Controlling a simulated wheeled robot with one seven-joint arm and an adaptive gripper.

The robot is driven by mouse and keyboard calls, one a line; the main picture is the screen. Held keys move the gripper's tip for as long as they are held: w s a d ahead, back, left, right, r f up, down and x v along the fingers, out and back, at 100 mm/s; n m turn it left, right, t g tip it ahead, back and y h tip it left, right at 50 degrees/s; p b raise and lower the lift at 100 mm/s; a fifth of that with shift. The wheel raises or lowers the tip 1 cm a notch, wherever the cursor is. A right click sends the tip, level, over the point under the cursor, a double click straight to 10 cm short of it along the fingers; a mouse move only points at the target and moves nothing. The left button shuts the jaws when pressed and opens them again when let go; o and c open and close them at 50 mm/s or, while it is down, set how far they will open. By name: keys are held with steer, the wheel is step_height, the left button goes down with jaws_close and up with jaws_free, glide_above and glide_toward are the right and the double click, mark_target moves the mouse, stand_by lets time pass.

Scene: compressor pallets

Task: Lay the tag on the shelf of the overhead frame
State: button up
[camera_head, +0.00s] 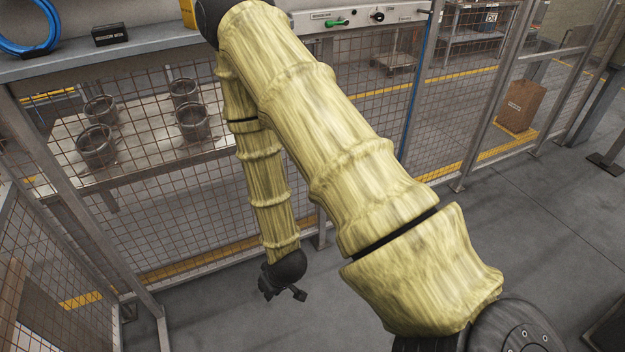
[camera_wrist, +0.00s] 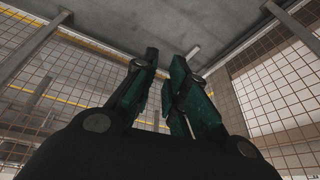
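In the head view, my gripper (camera_head: 285,292) hangs low in front of the mesh fence, small and dark at the end of the yellow-sleeved arm. In the wrist view, the two dark green fingers of my gripper (camera_wrist: 165,62) stand apart with a gap between them, and I see nothing held there. The grey shelf of the overhead frame (camera_head: 150,47) runs across the top left of the head view, well above the gripper. My arm hides part of it. I cannot make out a tag for certain in either view.
A black labelled block (camera_head: 110,34) and a blue coil (camera_head: 28,30) are on or by the shelf.

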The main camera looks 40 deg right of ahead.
steer(key=s+a+f+g, duration=0.1)
steer(key=s+f, duration=0.3)
steer(key=s, duration=0.6)
steer(key=s+a+f+g, duration=0.1)
steer(key=s+f+g, duration=0.2)
steer(key=s, duration=0.6)
steer(key=shift+s+f, duration=0.4)
steer(key=shift+f, duration=0.25)
steer(key=shift+h, duration=0.3)
